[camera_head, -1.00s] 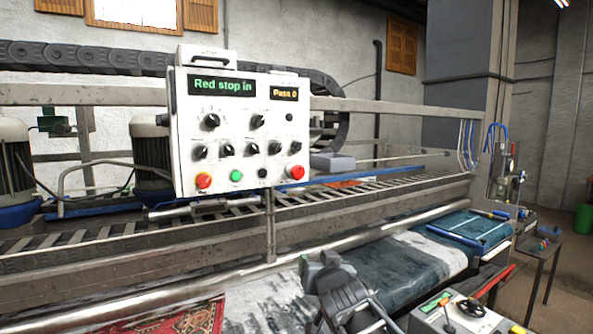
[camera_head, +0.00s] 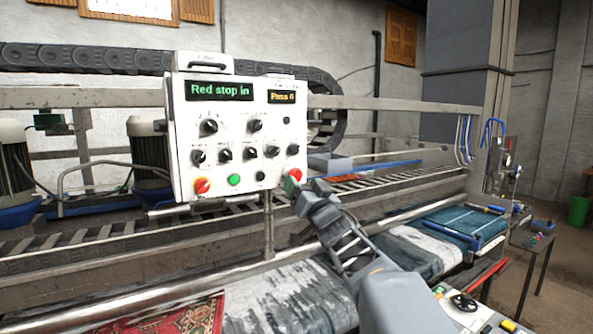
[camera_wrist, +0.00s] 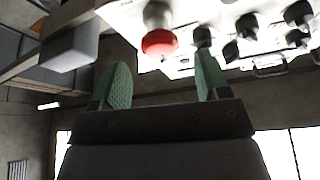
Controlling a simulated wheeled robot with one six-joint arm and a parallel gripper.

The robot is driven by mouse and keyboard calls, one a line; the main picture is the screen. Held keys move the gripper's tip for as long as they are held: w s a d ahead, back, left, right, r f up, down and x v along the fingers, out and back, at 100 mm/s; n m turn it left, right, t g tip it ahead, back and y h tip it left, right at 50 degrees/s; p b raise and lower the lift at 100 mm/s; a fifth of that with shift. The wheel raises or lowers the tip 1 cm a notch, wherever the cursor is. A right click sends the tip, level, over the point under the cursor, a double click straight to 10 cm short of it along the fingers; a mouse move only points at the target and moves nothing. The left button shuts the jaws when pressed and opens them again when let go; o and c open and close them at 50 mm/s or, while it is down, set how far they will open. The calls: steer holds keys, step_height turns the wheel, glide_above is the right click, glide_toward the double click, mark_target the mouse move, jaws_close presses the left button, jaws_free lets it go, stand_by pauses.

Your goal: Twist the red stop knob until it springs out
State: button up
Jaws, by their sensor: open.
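The white control panel (camera_head: 235,118) carries a display reading "Red stop in". A red knob (camera_head: 296,173) sits at its lower right, partly covered by my gripper (camera_head: 303,188). Another red knob (camera_head: 202,186), with a yellow base, sits at the lower left. In the wrist view a round red knob (camera_wrist: 159,42) on a pale stem lies just beyond the gap between my green fingers (camera_wrist: 161,80). The fingers are apart and empty, and the knob appears in front of them, not gripped. I cannot tell the exact distance from the head view.
A green button (camera_head: 235,180) and several black knobs (camera_head: 225,154) share the panel; in the wrist view a black knob (camera_wrist: 203,37) stands close beside the right finger. A metal rail and conveyor (camera_head: 120,232) run below. Rugs (camera_head: 270,300) lie underneath.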

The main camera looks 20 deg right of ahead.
mark_target(297, 176)
steer(key=shift+p+x, duration=0.7)
steer(key=shift+x, duration=1.7)
steer(key=c, duration=0.9)
